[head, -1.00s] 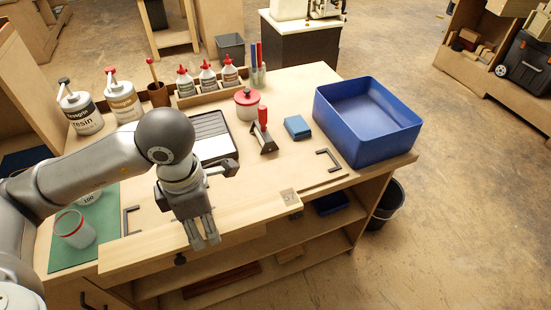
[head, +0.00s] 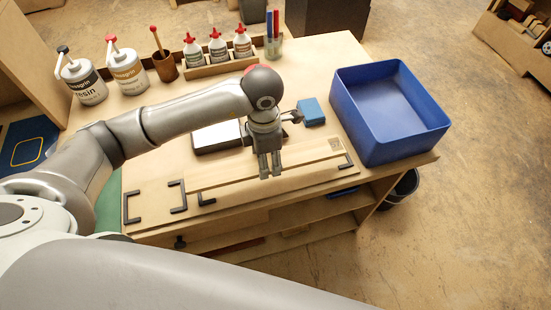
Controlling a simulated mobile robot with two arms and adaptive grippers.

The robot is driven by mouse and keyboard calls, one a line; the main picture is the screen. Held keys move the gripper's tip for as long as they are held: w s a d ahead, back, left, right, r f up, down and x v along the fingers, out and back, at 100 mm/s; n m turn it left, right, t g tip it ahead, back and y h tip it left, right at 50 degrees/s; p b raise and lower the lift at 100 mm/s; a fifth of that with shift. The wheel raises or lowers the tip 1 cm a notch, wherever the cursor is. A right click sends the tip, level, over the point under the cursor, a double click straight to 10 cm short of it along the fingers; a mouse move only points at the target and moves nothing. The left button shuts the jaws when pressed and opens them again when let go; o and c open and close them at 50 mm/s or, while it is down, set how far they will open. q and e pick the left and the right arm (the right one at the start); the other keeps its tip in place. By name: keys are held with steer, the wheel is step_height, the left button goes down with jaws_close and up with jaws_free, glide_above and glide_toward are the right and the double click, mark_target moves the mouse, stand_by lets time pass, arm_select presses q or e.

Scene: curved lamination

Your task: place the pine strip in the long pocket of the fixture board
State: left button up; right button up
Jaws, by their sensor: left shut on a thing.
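The pine strip (head: 308,156) is a long pale board in the head view, running from centre left up to the right, with a small dark mark near its right end. My left gripper (head: 270,172) points down and is shut on the strip near its middle. The strip is over the fixture board (head: 157,213), between dark corner brackets at its left (head: 207,200) and right (head: 346,163) ends. I cannot tell whether it lies down in the long pocket or is just above it. The gripper fingers hide part of the strip. My right gripper is not in view.
A blue bin (head: 391,150) stands at the table's right edge. A blue block (head: 312,111) and a dark-framed tray (head: 216,138) lie behind the strip. Bottles (head: 218,47) and resin cans (head: 84,82) line the back. More brackets (head: 178,197) are at left.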

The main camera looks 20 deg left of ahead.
arm_select(q)
steer(key=shift+w+d+f, duration=0.25)
steer(key=shift+w+f, duration=0.15)
steer(key=shift+f, duration=0.1)
steer(key=shift+w+d+f, duration=0.2)
steer(key=shift+w+f, duration=0.15)
steer(key=shift+f, duration=0.15)
steer(key=shift+w+d+f+p, duration=0.1)
steer(key=shift+w+f+p, duration=0.05)
steer(key=shift+f+p, duration=0.15)
steer(key=shift+w+d+f+p, duration=0.2)
steer(key=shift+w+f+p, duration=0.15)
steer(key=shift+f, duration=0.15)
step_height(320, 180, down, 2)
steer(key=shift+f+p, duration=0.15)
steer(key=shift+p, duration=0.55)
steer(key=shift+f, duration=0.3)
steer(key=o, duration=0.7)
steer(key=shift+f+b, duration=0.15)
steer(key=shift+b, duration=0.15)
steer(key=shift+c, duration=0.2)
steer(key=o, duration=0.5)
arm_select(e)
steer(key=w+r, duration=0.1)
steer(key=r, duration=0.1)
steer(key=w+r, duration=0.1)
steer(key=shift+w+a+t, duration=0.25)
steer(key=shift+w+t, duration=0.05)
